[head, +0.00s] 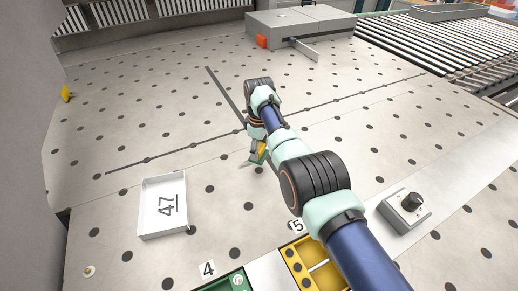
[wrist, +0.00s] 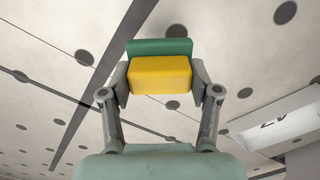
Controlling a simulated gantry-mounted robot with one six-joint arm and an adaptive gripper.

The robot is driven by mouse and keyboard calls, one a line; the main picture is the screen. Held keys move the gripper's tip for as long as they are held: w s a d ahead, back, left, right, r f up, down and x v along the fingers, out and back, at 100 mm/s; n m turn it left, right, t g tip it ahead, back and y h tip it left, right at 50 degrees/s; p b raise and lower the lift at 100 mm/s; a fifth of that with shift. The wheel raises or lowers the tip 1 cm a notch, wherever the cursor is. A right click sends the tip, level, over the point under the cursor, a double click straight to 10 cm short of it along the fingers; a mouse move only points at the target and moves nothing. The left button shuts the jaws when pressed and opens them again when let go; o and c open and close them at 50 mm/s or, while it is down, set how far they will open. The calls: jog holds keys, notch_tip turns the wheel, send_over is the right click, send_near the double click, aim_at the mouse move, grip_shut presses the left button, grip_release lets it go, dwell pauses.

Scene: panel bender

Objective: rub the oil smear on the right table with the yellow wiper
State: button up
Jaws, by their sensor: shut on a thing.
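My gripper (head: 258,150) is over the middle of the perforated metal table (head: 130,100), pointing down. It is shut on the yellow wiper (wrist: 160,76), one finger on each side of the yellow block. The wiper's green pad (wrist: 160,46) shows along the far side of the block. In the head view the wiper (head: 262,149) is small and partly hidden by my gripper. It is close to the table top; I cannot tell whether it touches. I cannot make out an oil smear in either view.
A white tray marked 47 (head: 144,212) lies at left. Green bin 4 (head: 213,288) and yellow bin 5 (head: 287,256) are at the front. A knob box (head: 389,209) stands right, a grey machine block (head: 300,22) at the back, a roller conveyor (head: 440,50) back right.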

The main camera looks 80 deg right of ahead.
jog(key=shift+r+p, duration=0.4)
jog(key=shift+r, duration=0.5)
notch_tip(320, 180, up, 3)
jog(key=p, duration=0.3)
jog(key=shift+r, duration=0.1)
